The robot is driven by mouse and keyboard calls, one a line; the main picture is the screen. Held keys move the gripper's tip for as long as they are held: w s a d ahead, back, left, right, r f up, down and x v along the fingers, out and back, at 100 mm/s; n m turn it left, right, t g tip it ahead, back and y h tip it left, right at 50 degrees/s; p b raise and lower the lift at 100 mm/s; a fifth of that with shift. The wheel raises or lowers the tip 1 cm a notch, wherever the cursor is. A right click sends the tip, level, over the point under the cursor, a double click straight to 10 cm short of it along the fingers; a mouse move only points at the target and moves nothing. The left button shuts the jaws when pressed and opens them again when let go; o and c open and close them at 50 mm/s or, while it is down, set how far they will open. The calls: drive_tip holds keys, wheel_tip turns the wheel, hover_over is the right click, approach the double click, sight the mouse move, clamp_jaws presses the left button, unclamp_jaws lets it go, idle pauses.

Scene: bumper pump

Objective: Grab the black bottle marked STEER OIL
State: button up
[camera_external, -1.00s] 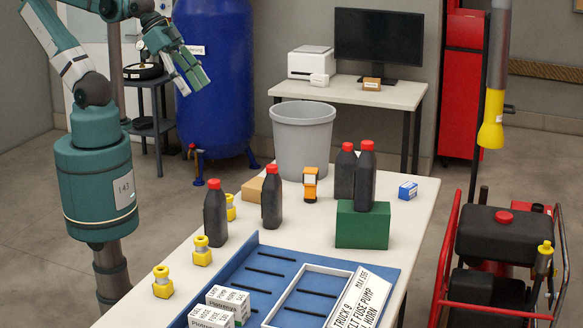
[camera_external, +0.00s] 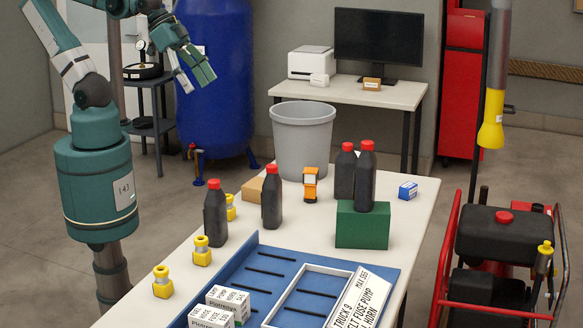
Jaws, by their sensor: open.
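Several black bottles with red caps stand upright on the table (camera_external: 318,228). One bottle (camera_external: 215,217) is at the left edge, and another bottle (camera_external: 271,197) is a little right of it. A third bottle (camera_external: 345,175) stands farther back. One more bottle (camera_external: 366,180) stands on top of a green box (camera_external: 361,226). No STEER OIL marking is readable on any bottle from this side. My gripper (camera_external: 194,82) is open and empty, raised in front of the blue tank, above and left of the bottles and apart from them.
A blue tray (camera_external: 387,262) with white boxes (camera_external: 228,300) and a label card fills the table's front. Yellow fittings (camera_external: 202,251), an orange device (camera_external: 310,185), a cardboard box (camera_external: 249,188) and a blue-white box (camera_external: 408,190) stand around the bottles. A grey bin (camera_external: 302,140) is behind.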

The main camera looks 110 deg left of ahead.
drive_tip(key=w+a+n+g+b, duration=0.15)
drive_tip(key=w+a+n, duration=0.25)
drive_tip(key=w, duration=0.4)
drive_tip(key=n+g+h+b, duration=0.3)
drive_tip(key=n+b, duration=0.3)
drive_tip(key=n, duration=0.6)
hover_over(348, 160)
drive_tip(key=s+d, duration=0.3)
drive_tip(key=d, duration=0.6)
wheel_tip(348, 160, down, 19)
drive_tip(key=a+f+n, duration=0.1)
drive_tip(key=a+f, duration=0.3)
drive_tip(key=f, duration=0.1)
drive_tip(key=w+a+f+n+b, duration=0.1)
drive_tip(key=a+f+n, duration=0.1)
drive_tip(key=a+f, duration=0.3)
drive_tip(key=a+f+n+g+h, duration=0.1)
drive_tip(key=a+f, duration=0.3)
drive_tip(key=f, duration=0.1)
drive_tip(key=shift+w+a+f+n+b, duration=0.25)
drive_tip(key=shift+w+f+n+b, duration=0.05)
drive_tip(key=shift+b, duration=0.1)
drive_tip(key=shift+a+f, duration=0.25)
drive_tip(key=shift+f, duration=0.1)
drive_tip(key=shift+x, duration=1.25)
